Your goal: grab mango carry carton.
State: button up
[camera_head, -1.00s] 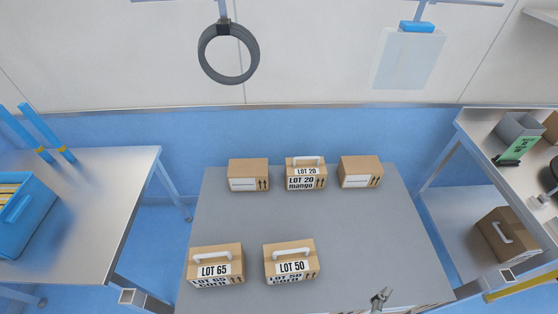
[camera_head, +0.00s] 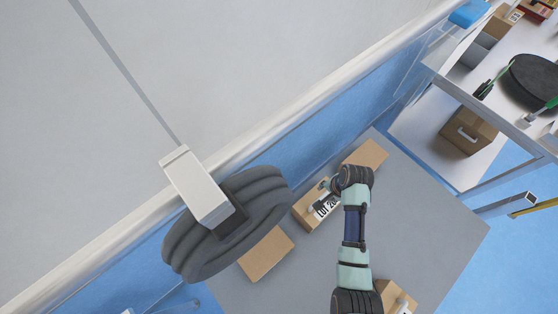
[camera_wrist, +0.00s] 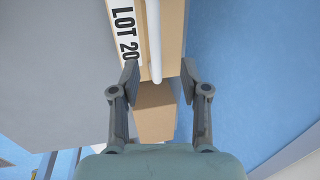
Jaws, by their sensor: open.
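The mango carton (camera_head: 311,214) is a brown box with a white LOT 20 label, standing in the back row on the grey table between two other cartons. In the wrist view its label (camera_wrist: 126,32) and white bar handle (camera_wrist: 154,40) show from close up. My gripper (camera_wrist: 159,74) is open, with one finger on each side of the handle's line in the picture. Whether the fingers touch the handle or carton I cannot tell. In the head view my wrist partly covers the carton and its handle.
A carton (camera_head: 266,256) stands left of the mango carton and another (camera_head: 367,154) stands right of it, both close by. A front carton (camera_head: 397,297) is partly behind my arm. A dark hanging ring (camera_head: 205,255) blocks part of the view. The grey table (camera_head: 425,225) is bare at right.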

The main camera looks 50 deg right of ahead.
aim_at(322, 197)
jog(key=f+b, duration=0.1)
jog(key=f, duration=0.1)
jog(key=f+b, duration=0.1)
jog(key=f, duration=0.2)
jog(key=w+f, duration=0.1)
jog(key=f, duration=0.1)
jog(key=shift+f+b, duration=0.4)
jog(key=shift+c, duration=0.2)
grip_shut()
jog(key=shift+r, duration=0.1)
